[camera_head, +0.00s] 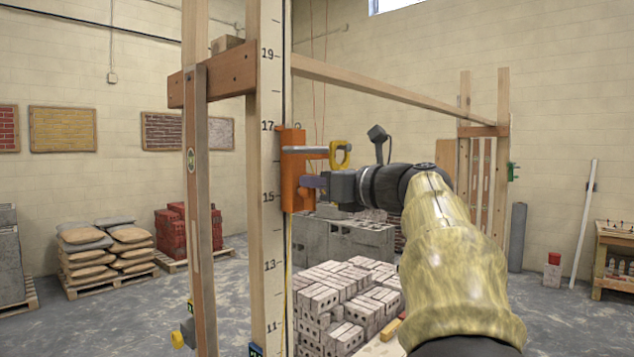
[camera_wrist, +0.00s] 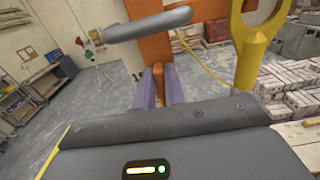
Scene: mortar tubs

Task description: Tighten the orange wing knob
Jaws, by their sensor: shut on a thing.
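An orange bracket (camera_head: 298,140) is mounted on the tall numbered wooden post (camera_head: 270,235), between the marks 15 and 17. My gripper (camera_head: 312,182) reaches it from the right, with its purple fingers at the bracket's lower part. In the wrist view my gripper (camera_wrist: 160,75) is shut, and the narrow orange wing knob (camera_wrist: 160,90) shows between its two fingers. The knob is mostly hidden by the fingers, and its turn angle is hard to tell. The orange bracket also shows in the wrist view (camera_wrist: 155,50), just beyond the fingertips.
A grey bar (camera_head: 305,150) with a yellow loop (camera_head: 341,154) sticks out just above my gripper. A wooden rail (camera_head: 375,92) runs to a second frame at the right. Brick stacks (camera_head: 345,305) stand behind and below. Grey floor is open farther off.

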